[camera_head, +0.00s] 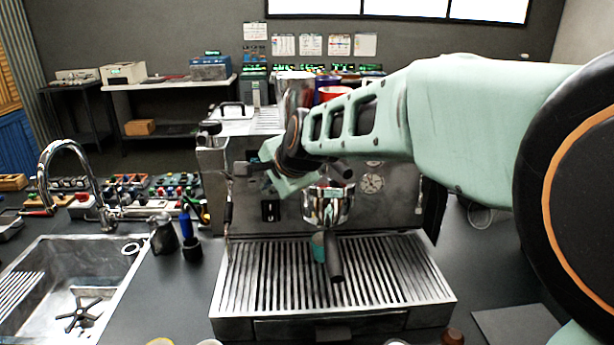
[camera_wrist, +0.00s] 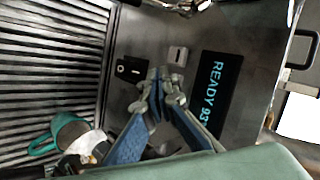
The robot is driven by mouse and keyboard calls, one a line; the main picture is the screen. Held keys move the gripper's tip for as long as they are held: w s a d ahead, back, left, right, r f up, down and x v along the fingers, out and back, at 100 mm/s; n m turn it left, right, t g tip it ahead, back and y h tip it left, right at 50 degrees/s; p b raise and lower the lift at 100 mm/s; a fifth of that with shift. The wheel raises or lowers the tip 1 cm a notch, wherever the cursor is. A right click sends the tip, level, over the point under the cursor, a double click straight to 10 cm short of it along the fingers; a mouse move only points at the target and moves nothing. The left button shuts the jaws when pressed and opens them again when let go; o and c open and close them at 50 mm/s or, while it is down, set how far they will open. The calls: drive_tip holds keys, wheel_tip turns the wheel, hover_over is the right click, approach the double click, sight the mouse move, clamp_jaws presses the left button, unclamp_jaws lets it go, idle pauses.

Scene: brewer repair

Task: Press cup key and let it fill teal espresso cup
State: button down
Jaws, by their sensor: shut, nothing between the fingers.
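The espresso machine (camera_head: 390,190) stands on the counter. A black key with a pale mark (camera_wrist: 130,68) is on its front panel and also shows in the head view (camera_head: 270,210). A small grey key (camera_wrist: 178,56) sits beside it, near a display (camera_wrist: 215,90) reading READY 93. My gripper (camera_wrist: 165,74) is shut and empty, with its fingertips in front of the panel between the two keys; whether they touch it I cannot tell. The teal espresso cup (camera_head: 318,248) stands on the drip tray (camera_head: 400,275) below the portafilter (camera_head: 334,258), which partly hides it; the cup also shows in the wrist view (camera_wrist: 40,145).
A sink with a tall tap (camera_head: 50,165) is at the left. A dark pitcher (camera_head: 163,235) and a small black container (camera_head: 192,249) stand between sink and machine. My arm covers the machine's upper right. The drip tray is clear on both sides of the cup.

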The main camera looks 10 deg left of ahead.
drive_tip(key=shift+s+d, duration=0.2)
drive_tip(key=shift+s, duration=0.55)
drive_tip(key=s, duration=0.3)
drive_tip(key=s+d+p, duration=0.1)
drive_tip(key=s, duration=0.1)
drive_tip(key=shift+r, duration=0.2)
drive_tip(key=shift+w, duration=0.15)
idle(0.3)
